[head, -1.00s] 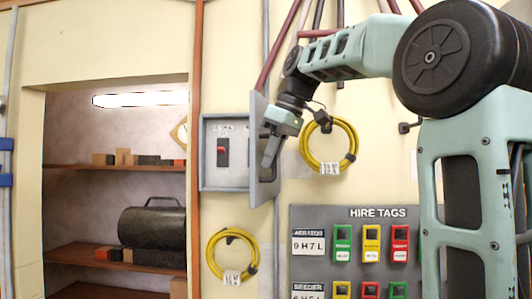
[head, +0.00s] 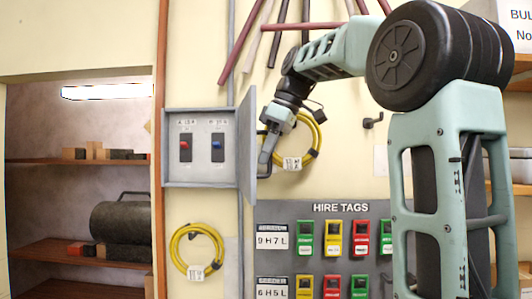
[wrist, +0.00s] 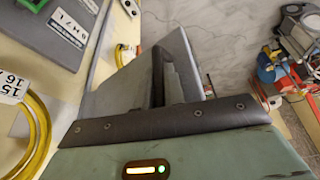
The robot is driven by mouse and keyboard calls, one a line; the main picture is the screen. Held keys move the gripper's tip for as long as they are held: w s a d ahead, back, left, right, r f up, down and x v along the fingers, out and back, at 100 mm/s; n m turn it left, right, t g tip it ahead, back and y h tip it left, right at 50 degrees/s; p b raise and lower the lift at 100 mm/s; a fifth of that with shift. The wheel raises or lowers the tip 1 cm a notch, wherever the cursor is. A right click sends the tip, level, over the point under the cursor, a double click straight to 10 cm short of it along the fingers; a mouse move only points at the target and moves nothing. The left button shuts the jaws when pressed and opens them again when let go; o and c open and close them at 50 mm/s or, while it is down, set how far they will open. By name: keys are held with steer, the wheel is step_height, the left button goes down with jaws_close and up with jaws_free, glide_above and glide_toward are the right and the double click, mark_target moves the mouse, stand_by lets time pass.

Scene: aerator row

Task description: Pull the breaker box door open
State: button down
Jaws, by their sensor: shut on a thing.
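The breaker box (head: 228,150) is a grey metal box on the cream wall in the head view. A red switch (head: 185,148) and a blue switch (head: 217,148) show inside it. Its grey door (head: 247,150) stands swung out from the box's right side, seen nearly edge-on. My gripper (head: 265,165) is at the door's right-hand face and shut on the door; the exact grip point is hard to make out. In the wrist view the door (wrist: 125,92) is a grey panel beyond my dark gripper fingers (wrist: 165,55).
A yellow cable coil (head: 316,140) hangs close behind my gripper, and another coil (head: 176,250) hangs below the box. The hire tags board (head: 290,240) is at lower right. A shelf recess (head: 80,165) is at left. Coloured clutter (wrist: 280,70) shows in the wrist view.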

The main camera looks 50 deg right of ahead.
steer(key=c, duration=1.5)
jaws_free()
steer(key=p+v, duration=0.5)
steer(key=v, duration=1.2)
steer(key=shift+d+r, duration=0.1)
steer(key=shift+r, duration=0.15)
